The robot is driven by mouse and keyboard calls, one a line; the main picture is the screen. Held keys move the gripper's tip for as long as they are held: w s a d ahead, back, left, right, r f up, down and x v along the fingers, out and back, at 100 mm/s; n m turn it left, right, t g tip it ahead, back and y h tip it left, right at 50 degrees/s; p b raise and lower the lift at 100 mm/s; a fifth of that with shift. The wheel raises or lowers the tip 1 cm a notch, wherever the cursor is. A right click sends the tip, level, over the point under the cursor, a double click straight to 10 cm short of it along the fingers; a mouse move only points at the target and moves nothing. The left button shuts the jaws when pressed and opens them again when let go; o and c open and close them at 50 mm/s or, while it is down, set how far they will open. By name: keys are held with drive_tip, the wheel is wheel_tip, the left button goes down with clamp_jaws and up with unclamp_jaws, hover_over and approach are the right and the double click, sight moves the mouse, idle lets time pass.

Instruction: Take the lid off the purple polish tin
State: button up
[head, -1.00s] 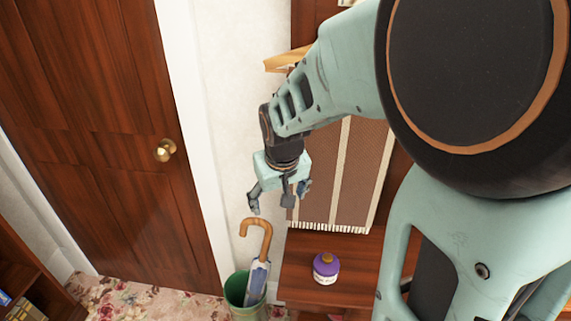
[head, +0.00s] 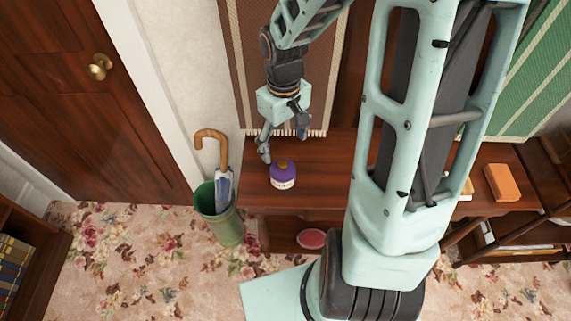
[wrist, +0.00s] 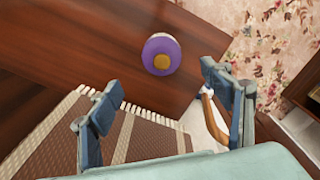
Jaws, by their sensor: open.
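The purple polish tin (head: 283,174) stands upright on the wooden table near its left end, with a white label on its side and a small orange-brown knob on top. In the wrist view the purple tin (wrist: 161,55) shows from above, beyond the gap between my fingers. My gripper (head: 284,146) is open and empty, pointing down a little above and behind the tin, near the hanging rug. In the wrist view both fingers of my gripper (wrist: 163,100) are spread apart and neither touches the tin.
A green bin (head: 222,219) with a wooden-handled umbrella (head: 218,160) stands at the table's left end. A brown striped rug (head: 242,60) hangs behind. An orange block (head: 501,183) lies on the table at right. A reddish oval thing (head: 311,238) sits below the tabletop. Bare tabletop (head: 315,160) surrounds the tin.

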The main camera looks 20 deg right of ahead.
sight(283, 163)
wheel_tip(283, 163, down, 9)
drive_tip(key=shift+w+a+f+b, duration=0.15)
drive_tip(key=shift+b, duration=0.55)
drive_tip(key=c, duration=1.1)
drive_tip(key=shift+o, duration=0.2)
